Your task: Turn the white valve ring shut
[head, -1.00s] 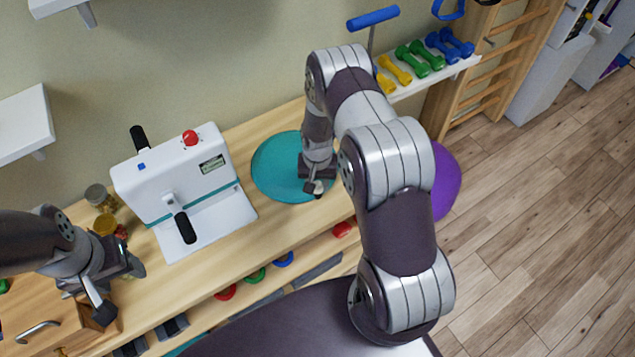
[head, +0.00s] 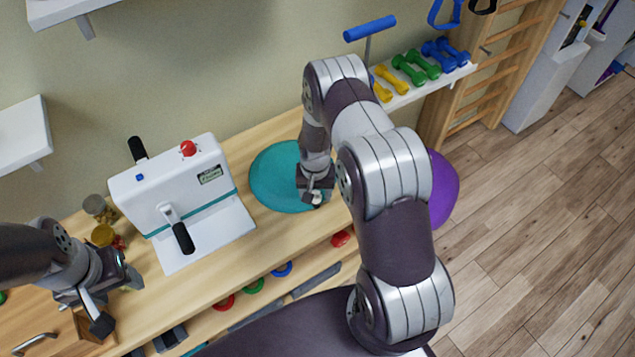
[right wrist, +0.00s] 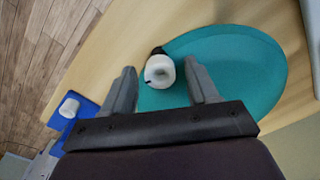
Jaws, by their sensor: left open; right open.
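The white valve ring (right wrist: 160,71) shows in the right wrist view with a small black piece at its far edge. It lies over the teal disc (right wrist: 225,62), between my right gripper's fingertips as seen there. I cannot tell how far down the fingers reach around it. My right gripper (right wrist: 162,79) is open, with a finger on each side of the ring. In the head view my right gripper (head: 316,197) is at the right side of the teal disc (head: 272,178) and largely hides the ring. My left gripper (head: 118,304) is open and empty at the lower left.
A white machine with black handles and a red knob (head: 188,148) stands left of the disc on the wooden bench (head: 238,262). Small jars (head: 102,234) stand near my left arm. Dumbbells (head: 415,68) lie on a shelf at the back right. A purple ball (head: 443,190) is right of the bench.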

